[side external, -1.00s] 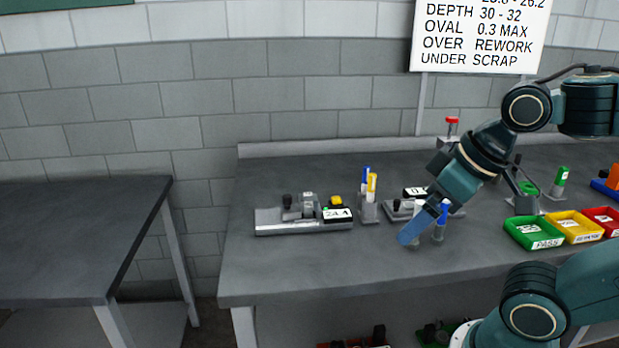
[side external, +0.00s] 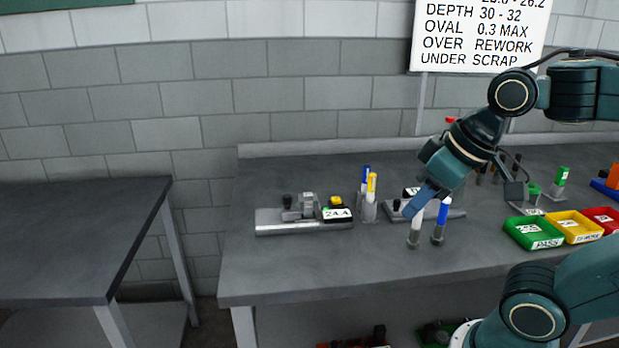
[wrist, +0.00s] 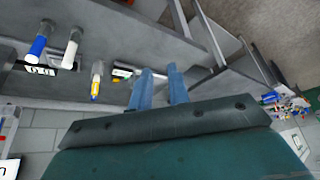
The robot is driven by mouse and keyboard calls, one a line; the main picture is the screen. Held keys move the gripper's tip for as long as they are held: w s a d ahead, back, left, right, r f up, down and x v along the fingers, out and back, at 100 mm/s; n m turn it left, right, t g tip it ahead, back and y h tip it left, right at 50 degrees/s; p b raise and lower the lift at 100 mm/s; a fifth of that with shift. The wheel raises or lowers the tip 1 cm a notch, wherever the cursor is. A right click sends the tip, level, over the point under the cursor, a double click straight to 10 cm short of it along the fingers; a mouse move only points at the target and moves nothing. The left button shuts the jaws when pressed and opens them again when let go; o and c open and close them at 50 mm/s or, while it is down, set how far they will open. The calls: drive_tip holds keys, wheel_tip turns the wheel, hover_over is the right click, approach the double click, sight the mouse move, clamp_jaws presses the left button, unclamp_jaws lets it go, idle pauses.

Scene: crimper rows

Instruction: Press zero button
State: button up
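No button is marked as zero in a way I can read. A second gauge block (side external: 395,210) stands farther right, partly hidden behind my gripper. My gripper (side external: 414,208) is above the bench in front of that second block, pointing down and left, holding nothing. In the wrist view its two blue fingers (wrist: 159,72) are apart with an empty gap.
A white-topped marker (side external: 414,232) and a blue marker (side external: 440,220) stand upright near my gripper. Green (side external: 533,233), yellow (side external: 574,226) and red (side external: 603,217) trays lie at right. The bench front left is clear.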

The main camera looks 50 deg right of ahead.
drive_tip(key=w+d+r, duration=0.1)
drive_tip(key=w, duration=0.2)
drive_tip(key=w+d+r+m+g, duration=0.1)
drive_tip(key=w+r, duration=0.1)
drive_tip(key=w, duration=0.1)
drive_tip(key=w+d+r+m, duration=0.1)
drive_tip(key=w, duration=0.1)
drive_tip(key=shift+w+d+r+h, duration=0.2)
drive_tip(key=shift+w+h, duration=0.1)
drive_tip(key=shift+w, duration=0.1)
clamp_jaws()
drive_tip(key=m+g, duration=0.4)
drive_tip(key=m, duration=0.3)
hover_over(336, 199)
wheel_tip(336, 199, down, 10)
drive_tip(key=shift+f, duration=0.1)
wheel_tip(336, 199, down, 14)
drive_tip(key=shift+r, duration=0.2)
